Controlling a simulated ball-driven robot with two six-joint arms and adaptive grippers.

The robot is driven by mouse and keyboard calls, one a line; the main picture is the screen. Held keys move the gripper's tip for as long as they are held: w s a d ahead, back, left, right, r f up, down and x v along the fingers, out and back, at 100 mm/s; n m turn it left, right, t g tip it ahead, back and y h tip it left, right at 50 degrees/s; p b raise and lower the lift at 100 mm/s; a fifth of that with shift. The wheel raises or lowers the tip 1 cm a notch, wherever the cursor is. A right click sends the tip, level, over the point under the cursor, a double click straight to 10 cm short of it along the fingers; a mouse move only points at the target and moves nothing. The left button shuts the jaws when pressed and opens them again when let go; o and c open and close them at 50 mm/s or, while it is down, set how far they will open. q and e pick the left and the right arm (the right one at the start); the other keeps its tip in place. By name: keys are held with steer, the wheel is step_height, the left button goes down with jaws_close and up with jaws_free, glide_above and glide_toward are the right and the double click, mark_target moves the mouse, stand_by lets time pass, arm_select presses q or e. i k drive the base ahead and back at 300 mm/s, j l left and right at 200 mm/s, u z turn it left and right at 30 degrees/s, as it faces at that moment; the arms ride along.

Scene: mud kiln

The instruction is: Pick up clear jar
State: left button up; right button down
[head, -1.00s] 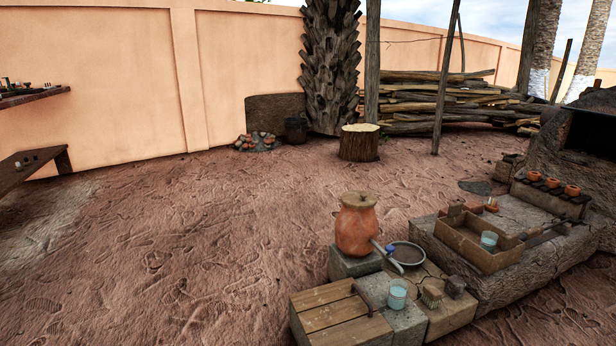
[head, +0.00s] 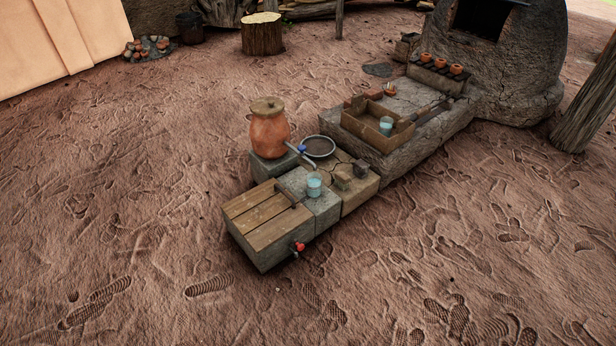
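In the head view a clear jar (head: 314,184) with a bluish tint stands upright on a grey block, beside the wooden slatted top (head: 262,212). A second clear, bluish jar (head: 386,125) stands inside the wooden tray box (head: 357,124) on the long stone ledge. Neither of my grippers shows in the view.
A large clay pot (head: 269,132) with a lid stands on a block behind the nearer jar. A round dark pan (head: 318,147) and small blocks (head: 343,180) sit close by. A red-handled tap (head: 298,247) sticks out low at the front. Open, footprinted ground surrounds the blocks.

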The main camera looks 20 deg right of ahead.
mark_target(314, 180)
steer(key=i+j+z, duration=0.35)
steer(key=i+j, duration=0.15)
steer(key=i, duration=0.3)
steer(key=i+j+z, duration=0.4)
steer(key=i+j, duration=0.35)
